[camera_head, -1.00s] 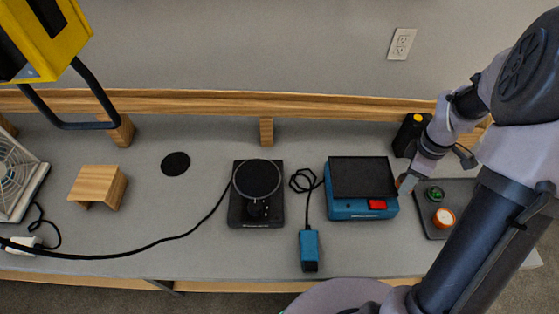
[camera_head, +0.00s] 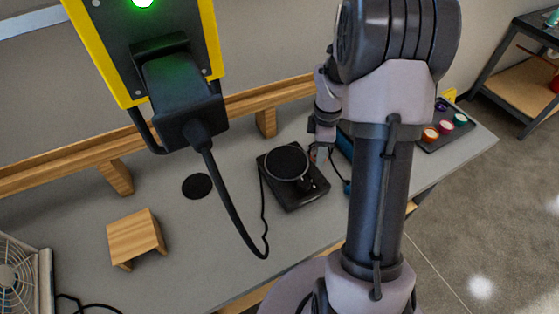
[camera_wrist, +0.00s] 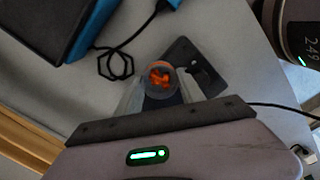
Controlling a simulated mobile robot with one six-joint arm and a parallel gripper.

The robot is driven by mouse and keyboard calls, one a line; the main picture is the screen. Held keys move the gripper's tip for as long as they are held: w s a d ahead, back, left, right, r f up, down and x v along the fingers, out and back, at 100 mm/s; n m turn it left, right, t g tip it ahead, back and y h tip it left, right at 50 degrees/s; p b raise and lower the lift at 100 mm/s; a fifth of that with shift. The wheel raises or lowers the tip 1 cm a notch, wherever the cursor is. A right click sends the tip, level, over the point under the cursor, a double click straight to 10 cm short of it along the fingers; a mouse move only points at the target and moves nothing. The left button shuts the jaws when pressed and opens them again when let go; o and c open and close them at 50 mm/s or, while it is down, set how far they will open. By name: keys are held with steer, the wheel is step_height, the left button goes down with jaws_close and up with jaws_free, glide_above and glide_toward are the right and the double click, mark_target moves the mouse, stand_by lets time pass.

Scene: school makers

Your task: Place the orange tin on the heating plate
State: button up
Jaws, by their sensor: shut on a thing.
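The black heating plate (camera_head: 290,165) with its round top stands on the bench in the head view. My gripper (camera_head: 319,153) is low beside its right back edge. In the wrist view, my gripper (camera_wrist: 160,88) is shut on a small round clear-rimmed tin with orange contents (camera_wrist: 160,76). The dark base of the heating plate (camera_wrist: 196,66) shows beyond the tin, partly hidden by it and the fingers. In the head view the held tin is hardly visible. I cannot tell its height above the bench.
A blue device with a black top (camera_wrist: 40,25) stands near the gripper, mostly hidden behind my arm in the head view. A tray (camera_head: 455,138) with several coloured tins lies at right. A wooden block (camera_head: 135,235) and a black disc (camera_head: 197,186) are left. A plugged-in cord (camera_head: 225,205) hangs in front.

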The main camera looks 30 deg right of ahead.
steer(key=b, duration=0.2)
glide_above(287, 161)
steer(key=shift+d+f, duration=0.1)
steer(key=shift+f, duration=0.45)
steer(key=shift+w+f+b, duration=0.1)
steer(key=shift+f+b, duration=0.25)
steer(key=shift+b, duration=0.05)
step_height(287, 161, down, 3)
steer(key=shift+b, duration=0.95)
steer(key=shift+r, duration=0.2)
steer(key=shift+f, duration=0.2)
steer(key=o, duration=1.3)
steer(key=shift+o, duration=0.2)
steer(key=shift+r, duration=0.15)
